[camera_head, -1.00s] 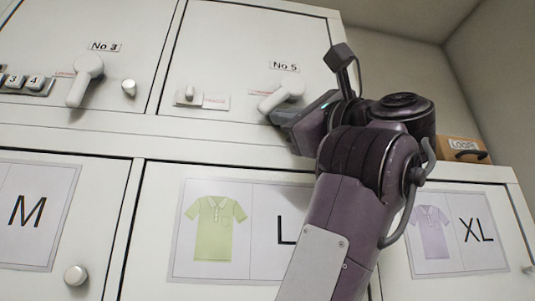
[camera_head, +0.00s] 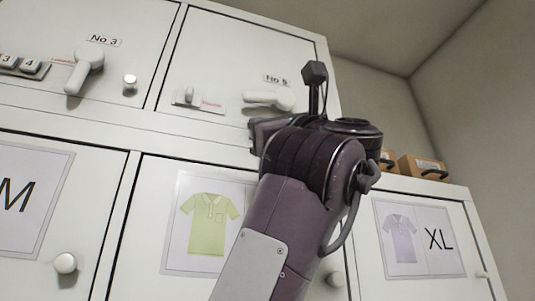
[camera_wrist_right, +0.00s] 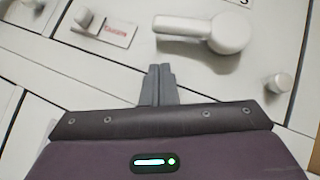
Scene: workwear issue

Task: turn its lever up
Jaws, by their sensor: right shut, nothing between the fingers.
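The white lever (camera_head: 268,98) under the No 5 label (camera_head: 277,79) is on an upper locker door. Its handle points left, about level, in the head view. In the right wrist view the same lever (camera_wrist_right: 205,34) has its round hub at right and its handle to the left. My right gripper (camera_wrist_right: 160,72) is shut and empty, just below the lever handle in that view, with a visible gap. In the head view my right arm hides the fingertips. My left gripper is not in view.
A small switch with a red label (camera_head: 188,96) sits left of the lever; a round knob (camera_wrist_right: 278,82) is on its other side. A No 3 door (camera_head: 125,40) has its own lever (camera_head: 84,71), pointing down. Cardboard boxes (camera_head: 422,168) stand on the lower lockers at right.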

